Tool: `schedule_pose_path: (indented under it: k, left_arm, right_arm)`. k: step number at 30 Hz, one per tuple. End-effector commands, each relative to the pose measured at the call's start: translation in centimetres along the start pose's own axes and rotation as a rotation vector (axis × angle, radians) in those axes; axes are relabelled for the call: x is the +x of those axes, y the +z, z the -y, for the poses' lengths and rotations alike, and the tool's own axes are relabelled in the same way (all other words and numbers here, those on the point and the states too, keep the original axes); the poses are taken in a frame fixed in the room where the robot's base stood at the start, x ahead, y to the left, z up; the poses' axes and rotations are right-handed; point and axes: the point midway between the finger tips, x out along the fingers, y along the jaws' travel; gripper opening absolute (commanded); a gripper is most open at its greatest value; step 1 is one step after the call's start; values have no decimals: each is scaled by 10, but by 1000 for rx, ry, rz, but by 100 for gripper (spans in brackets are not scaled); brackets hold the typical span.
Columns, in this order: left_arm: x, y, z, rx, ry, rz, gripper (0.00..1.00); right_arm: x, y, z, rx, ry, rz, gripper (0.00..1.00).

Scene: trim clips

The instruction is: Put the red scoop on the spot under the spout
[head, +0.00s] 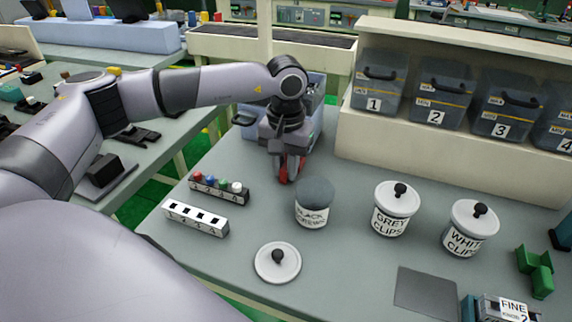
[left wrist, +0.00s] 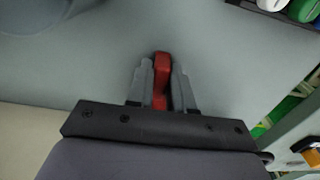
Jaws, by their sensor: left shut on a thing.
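The red scoop (head: 286,174) is held in my left gripper (head: 288,166), over the back left part of the grey table. In the left wrist view the fingers of the gripper (left wrist: 163,78) close on both sides of the narrow red scoop (left wrist: 162,64). Most of the scoop is hidden by the fingers, and I cannot tell whether it touches the table. No spout shows clearly. A dark grey square (head: 427,292) lies at the front right of the table; I cannot tell whether it is the spot. My right gripper is not in view.
The black clips jar (head: 312,212) stands without its lid (head: 277,262), which lies in front. Lidded grey clips (head: 391,220) and white clips (head: 464,241) jars stand right. A white slotted block (head: 196,218), a peg rack (head: 218,190), a box marked FINE (head: 502,308) and numbered bins surround them.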

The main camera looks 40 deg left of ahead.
Motion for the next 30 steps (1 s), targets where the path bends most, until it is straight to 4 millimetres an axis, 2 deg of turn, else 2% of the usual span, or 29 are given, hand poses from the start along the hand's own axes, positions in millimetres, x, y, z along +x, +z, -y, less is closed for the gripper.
schedule_pose_path:
  k: [10,11,13,23,26,30]
  left_arm:
    - [4,0,0,0,0,0,0]
    - [4,0,0,0,0,0,24]
    - [3,0,0,0,0,0,47]
    - [1,0,0,0,0,0,47]
    - [-6,-1,0,0,1,-3,47]
    - [-31,-1,-1,0,3,-4,47]
  right_arm:
    - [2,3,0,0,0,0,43]
    - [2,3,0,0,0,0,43]
    - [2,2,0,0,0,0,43]
    - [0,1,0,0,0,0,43]
    - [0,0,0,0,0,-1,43]
    - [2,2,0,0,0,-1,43]
